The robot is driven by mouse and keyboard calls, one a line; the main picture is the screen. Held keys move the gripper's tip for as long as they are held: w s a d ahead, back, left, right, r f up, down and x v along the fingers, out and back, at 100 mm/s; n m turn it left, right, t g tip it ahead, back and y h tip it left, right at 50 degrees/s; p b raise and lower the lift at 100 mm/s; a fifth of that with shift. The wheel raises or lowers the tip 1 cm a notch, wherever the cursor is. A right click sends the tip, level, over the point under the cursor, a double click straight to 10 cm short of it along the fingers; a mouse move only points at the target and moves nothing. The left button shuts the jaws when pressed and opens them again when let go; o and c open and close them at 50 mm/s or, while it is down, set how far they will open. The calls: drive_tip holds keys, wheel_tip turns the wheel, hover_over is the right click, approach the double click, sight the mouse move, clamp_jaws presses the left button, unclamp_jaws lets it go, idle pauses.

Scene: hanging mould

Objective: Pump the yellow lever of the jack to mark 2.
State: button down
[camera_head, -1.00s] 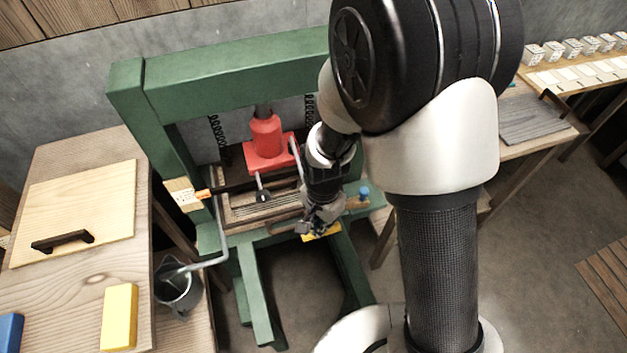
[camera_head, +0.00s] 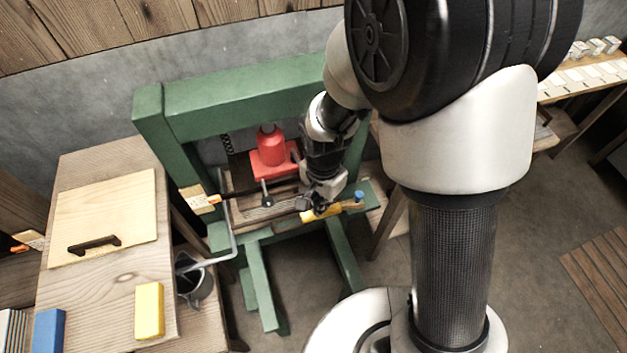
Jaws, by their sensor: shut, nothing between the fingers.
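The red jack (camera_head: 270,150) stands on a red plate inside the green press frame (camera_head: 250,90). The yellow lever (camera_head: 308,217) shows low in front of the frame, partly hidden by my gripper. My gripper (camera_head: 314,210) is shut and empty, pointing down at the lever; I cannot tell whether it touches it. A pale scale plate (camera_head: 197,199) with an orange pointer (camera_head: 214,199) is on the frame's left post; its marks are too small to read.
A wooden table (camera_head: 110,280) at left holds a board with a dark handle (camera_head: 95,245) and a yellow block (camera_head: 149,311). A blue-topped item (camera_head: 359,196) sits right of my gripper. My arm fills the right centre.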

idle(0.3)
wheel_tip(320, 180, down, 15)
drive_tip(key=b, duration=1.3)
wheel_tip(320, 180, up, 15)
drive_tip(key=p, duration=1.2)
drive_tip(key=shift+r+p, duration=0.1)
drive_tip(key=shift+p, duration=0.25)
wheel_tip(320, 180, up, 6)
drive_tip(key=p, duration=0.4)
drive_tip(key=shift+p, duration=0.3)
